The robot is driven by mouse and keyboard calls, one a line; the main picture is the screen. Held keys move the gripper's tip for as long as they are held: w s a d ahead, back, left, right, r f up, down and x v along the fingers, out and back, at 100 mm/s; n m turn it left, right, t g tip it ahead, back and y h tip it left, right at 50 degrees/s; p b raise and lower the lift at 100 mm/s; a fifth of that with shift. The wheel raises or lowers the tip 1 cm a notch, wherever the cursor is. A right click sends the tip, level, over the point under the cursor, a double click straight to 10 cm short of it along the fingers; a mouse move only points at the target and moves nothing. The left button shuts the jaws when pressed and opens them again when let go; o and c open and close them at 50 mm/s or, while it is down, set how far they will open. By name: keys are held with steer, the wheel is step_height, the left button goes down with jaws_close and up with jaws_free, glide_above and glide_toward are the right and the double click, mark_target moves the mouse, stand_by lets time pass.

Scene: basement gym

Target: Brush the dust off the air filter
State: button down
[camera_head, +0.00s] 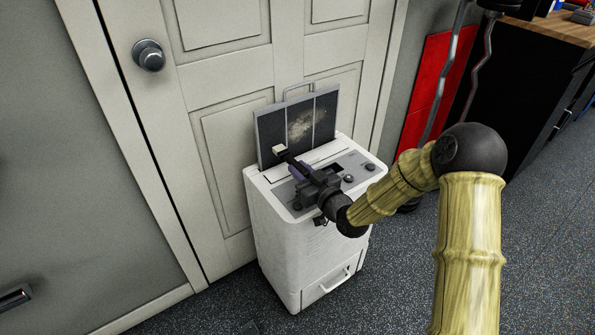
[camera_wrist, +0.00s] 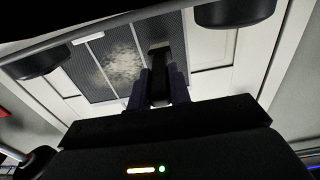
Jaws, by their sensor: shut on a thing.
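The air filter (camera_head: 325,105) is a dark mesh panel in a grey frame with a wire handle, standing upright at the back of a white appliance. A pale dust patch (camera_head: 303,124) lies on its middle and also shows in the wrist view (camera_wrist: 119,66). My gripper (camera_head: 299,171) is shut on the dark handle of a brush (camera_head: 287,156), above the appliance top. The brush's pale end points toward the filter's lower left, beside the dust; I cannot tell if it touches. In the wrist view, the brush (camera_wrist: 159,72) is between my purple fingers; its bristles are hard to see.
The white appliance (camera_head: 290,245) has a control panel with knobs on top and a front drawer handle. It stands before a panelled door (camera_head: 225,125). A red panel (camera_head: 436,85) and a dark wood-topped bench (camera_head: 535,65) are at right. Speckled floor (camera_head: 400,285) is open in front.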

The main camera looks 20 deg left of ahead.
steer(key=shift+w, duration=0.1)
steer(key=shift+w+d, duration=1.1)
steer(key=shift+w, duration=0.3)
steer(key=shift+w+d, duration=0.1)
steer(key=shift+w+d+r, duration=0.1)
steer(key=shift+w+d, duration=0.8)
steer(key=shift+w, duration=0.25)
steer(key=shift+w+d, duration=0.2)
steer(key=shift+d, duration=0.05)
steer(key=shift+w+d, duration=1.2)
steer(key=shift+w, duration=0.15)
steer(key=shift+w+d+p, duration=0.1)
steer(key=shift+p, duration=0.2)
